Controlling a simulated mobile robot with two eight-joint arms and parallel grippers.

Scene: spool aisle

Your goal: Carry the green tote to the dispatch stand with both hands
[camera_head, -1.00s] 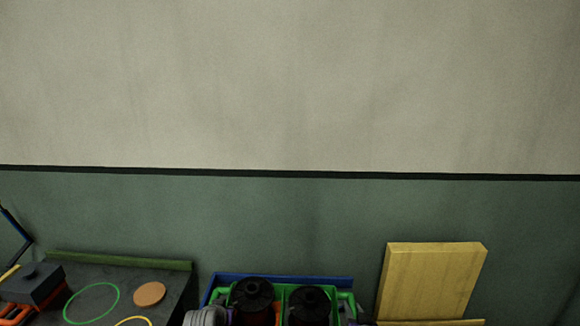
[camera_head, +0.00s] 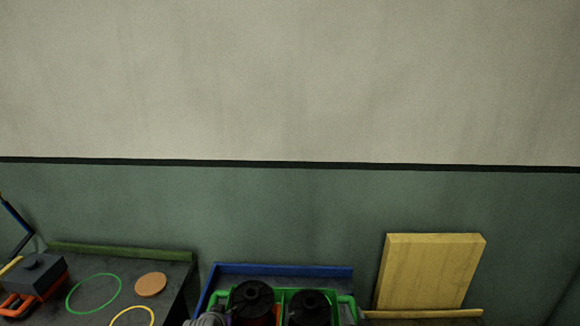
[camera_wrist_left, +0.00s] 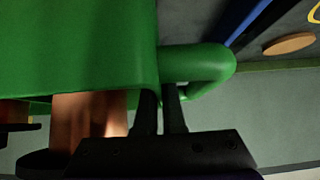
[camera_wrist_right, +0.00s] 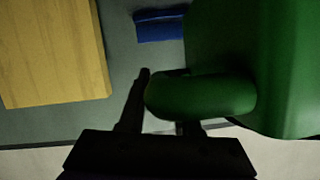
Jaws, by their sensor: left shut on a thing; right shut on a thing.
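The green tote (camera_head: 282,292) is at the bottom centre of the head view, with two dark spools (camera_head: 252,296) in it; its lower part is cut off. My left gripper (camera_wrist_left: 163,98) is shut on the tote's loop handle (camera_wrist_left: 212,66) in the left wrist view. My right gripper (camera_wrist_right: 165,100) is shut on the opposite handle (camera_wrist_right: 200,97) in the right wrist view. A blue-rimmed surface (camera_head: 285,270), perhaps the dispatch stand, shows just behind the tote. Whether the tote touches it cannot be told.
On the left is a dark bench (camera_head: 180,275) with a green ring (camera_head: 94,274), an orange disc (camera_head: 151,285), a yellow ring and a dark-and-orange device (camera_head: 32,285). A yellow board (camera_head: 430,272) stands at the right. The wall is behind.

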